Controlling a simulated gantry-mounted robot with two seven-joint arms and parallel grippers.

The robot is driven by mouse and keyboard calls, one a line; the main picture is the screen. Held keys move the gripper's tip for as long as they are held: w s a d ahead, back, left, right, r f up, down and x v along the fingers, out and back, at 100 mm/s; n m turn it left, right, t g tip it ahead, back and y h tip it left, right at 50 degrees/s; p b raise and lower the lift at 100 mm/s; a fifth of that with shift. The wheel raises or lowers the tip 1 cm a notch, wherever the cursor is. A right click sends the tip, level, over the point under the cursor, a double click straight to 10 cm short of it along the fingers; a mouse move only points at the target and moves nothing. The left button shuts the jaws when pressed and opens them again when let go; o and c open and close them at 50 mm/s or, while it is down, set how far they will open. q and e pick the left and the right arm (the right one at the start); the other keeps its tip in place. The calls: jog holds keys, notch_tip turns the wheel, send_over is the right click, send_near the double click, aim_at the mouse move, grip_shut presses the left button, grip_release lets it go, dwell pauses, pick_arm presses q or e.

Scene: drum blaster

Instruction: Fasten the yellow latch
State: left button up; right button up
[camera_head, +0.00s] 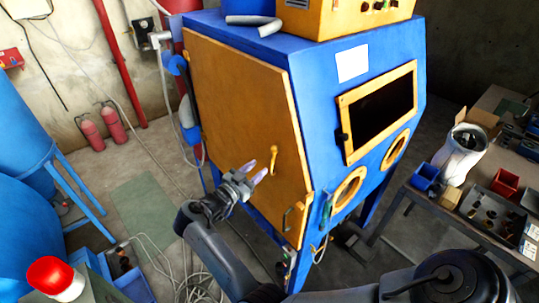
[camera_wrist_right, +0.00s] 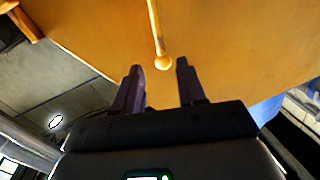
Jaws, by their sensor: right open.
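The yellow latch (camera_head: 273,158) is a thin lever with a rounded end on the orange side door (camera_head: 240,110) of the blue blasting cabinet. It hangs roughly upright in the head view. The door looks shut against the cabinet. My right gripper (camera_head: 254,171) is open and empty, just left of and below the latch. In the right wrist view, the latch (camera_wrist_right: 157,35) points down to the gap between the fingertips (camera_wrist_right: 159,67), its ball end near them. I see no clear contact. My left gripper is not in view.
A yellow handle (camera_head: 294,217) sits low on the door near the cabinet's front edge. A workbench (camera_head: 465,222) with bins stands right. Blue drums (camera_head: 30,225) stand left. Hoses and cables (camera_head: 195,285) lie on the floor below my arm.

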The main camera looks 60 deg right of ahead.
aim_at(273, 156)
jog(key=d, duration=0.1)
jog(key=d+p, duration=0.1)
jog(key=d, duration=0.3)
jog(key=shift+s+d+r+p, duration=0.15)
jog(key=shift+s+d+p, duration=0.1)
jog(key=shift+s+p, duration=0.15)
jog(key=shift+s+d, duration=0.1)
jog(key=shift+d, duration=0.85)
grip_shut()
